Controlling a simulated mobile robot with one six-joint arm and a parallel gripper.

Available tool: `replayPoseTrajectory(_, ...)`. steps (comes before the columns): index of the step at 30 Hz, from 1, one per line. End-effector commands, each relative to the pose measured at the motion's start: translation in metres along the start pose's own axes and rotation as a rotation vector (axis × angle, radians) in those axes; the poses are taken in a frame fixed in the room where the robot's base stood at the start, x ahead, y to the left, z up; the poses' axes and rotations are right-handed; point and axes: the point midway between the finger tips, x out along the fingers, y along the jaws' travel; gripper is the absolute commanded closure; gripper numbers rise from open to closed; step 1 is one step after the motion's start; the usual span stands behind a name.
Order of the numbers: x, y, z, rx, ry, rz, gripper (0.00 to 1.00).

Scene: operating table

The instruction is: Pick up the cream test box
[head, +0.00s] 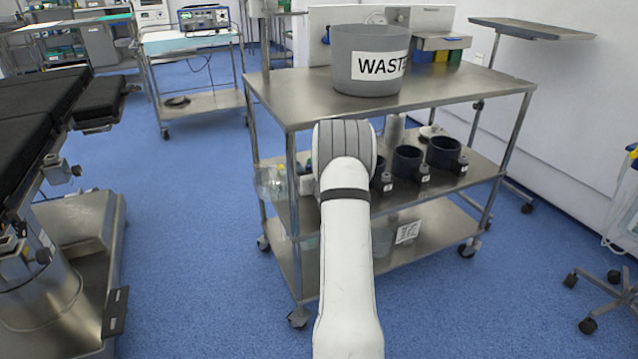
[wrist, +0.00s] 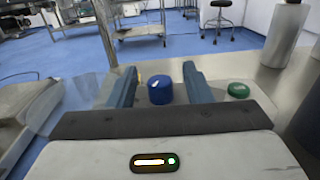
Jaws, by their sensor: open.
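In the wrist view, my gripper (wrist: 159,72) is open, its two blue-grey fingers spread apart. A pale cream surface, which looks like the top of the cream test box (wrist: 217,90), lies below and around the fingers. A blue knob (wrist: 160,90) stands on it between the fingers, apart from both. A green button (wrist: 238,90) is right of the right finger. The box's lower sides are hidden by my gripper body. In the head view, my arm covers the left part of the middle shelf, and neither the gripper nor the box shows clearly.
The steel cart's top (head: 450,88) is above the middle shelf and carries a grey waste bin (head: 350,55). Several dark cup holders (head: 445,152) stand to the right on the middle shelf. A clear container (head: 270,183) hangs at its left edge. A grey cylinder (wrist: 285,35) rises at right.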

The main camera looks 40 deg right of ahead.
Motion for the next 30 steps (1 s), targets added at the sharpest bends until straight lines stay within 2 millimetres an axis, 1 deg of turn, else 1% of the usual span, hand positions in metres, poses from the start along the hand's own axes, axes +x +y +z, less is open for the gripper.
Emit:
replayPoseTrajectory(7,0.0015,0.0005,0.0007,0.000,0.000,0.001,0.55)
replayPoseTrajectory(23,0.0014,0.0013,0.0005,0.000,0.000,0.002,0.99)
replayPoseTrajectory(24,0.0014,0.0014,0.0004,0.000,0.000,0.002,1.00)
replayPoseTrajectory(30,0.0014,0.0017,0.0004,0.000,0.000,0.002,1.00)
